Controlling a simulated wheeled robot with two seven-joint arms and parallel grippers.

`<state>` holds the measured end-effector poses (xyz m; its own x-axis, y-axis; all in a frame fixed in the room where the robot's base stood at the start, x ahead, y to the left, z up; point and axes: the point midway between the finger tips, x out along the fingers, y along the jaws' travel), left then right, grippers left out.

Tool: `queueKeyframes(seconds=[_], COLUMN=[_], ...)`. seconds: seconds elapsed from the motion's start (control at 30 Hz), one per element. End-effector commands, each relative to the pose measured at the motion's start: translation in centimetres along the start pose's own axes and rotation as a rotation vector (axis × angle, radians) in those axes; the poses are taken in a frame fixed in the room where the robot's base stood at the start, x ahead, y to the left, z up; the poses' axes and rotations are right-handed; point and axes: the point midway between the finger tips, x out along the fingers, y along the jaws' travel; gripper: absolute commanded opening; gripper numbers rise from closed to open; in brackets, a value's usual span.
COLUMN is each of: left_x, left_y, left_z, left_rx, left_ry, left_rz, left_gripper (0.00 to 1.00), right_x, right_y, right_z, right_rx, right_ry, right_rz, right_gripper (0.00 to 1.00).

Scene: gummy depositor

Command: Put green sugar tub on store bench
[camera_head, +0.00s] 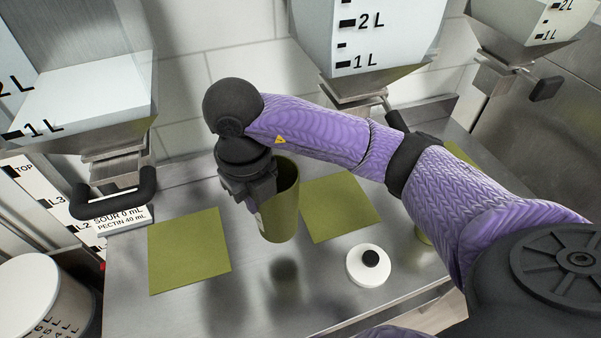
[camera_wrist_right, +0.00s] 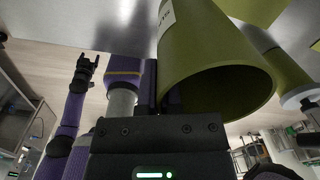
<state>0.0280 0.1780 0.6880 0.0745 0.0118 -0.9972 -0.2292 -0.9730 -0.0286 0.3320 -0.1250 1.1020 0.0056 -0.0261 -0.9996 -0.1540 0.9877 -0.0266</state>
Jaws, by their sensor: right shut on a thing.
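My right gripper (camera_head: 262,190) is shut on the wall of an olive-green tub (camera_head: 284,208). The tub is open-topped, roughly upright, and held above the steel bench (camera_head: 215,318), with a dark shadow below it. A white label shows partly on its side. The tub also fills the upper middle of the right wrist view (camera_wrist_right: 215,65). Which tub is the sugar one I cannot read. My left gripper (camera_wrist_right: 88,66) shows small at the left of the right wrist view, its fingers apart and empty; it is outside the head view.
Green mats (camera_head: 190,250) (camera_head: 340,207) lie on the bench either side of the tub. Hoppers with black handles (camera_head: 113,195) hang above. Another green object (camera_head: 423,236) is mostly hidden behind my right arm.

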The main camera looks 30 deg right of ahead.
Motion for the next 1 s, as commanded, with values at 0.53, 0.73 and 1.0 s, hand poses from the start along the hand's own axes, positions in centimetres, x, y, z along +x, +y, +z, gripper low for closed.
queueKeyframes(seconds=[0.53,0.73,1.0], left_x=[1.7,1.6,1.8], left_y=[0.2,0.2,0.2], left_z=[1.2,0.8,0.8], left_rx=[0.001,0.002,0.002], left_ry=[-0.024,-0.016,-0.014], left_rz=[0.004,0.004,0.004], left_gripper=[0.83,0.83,0.83], right_x=[10.1,9.9,10.2], right_y=[0.3,0.3,0.3], right_z=[-0.1,0.0,-0.1], right_rx=[-0.002,-0.003,-0.003], right_ry=[0.005,0.002,0.002], right_rz=[0.0,0.0,0.0], right_gripper=[0.0,0.0,0.39])
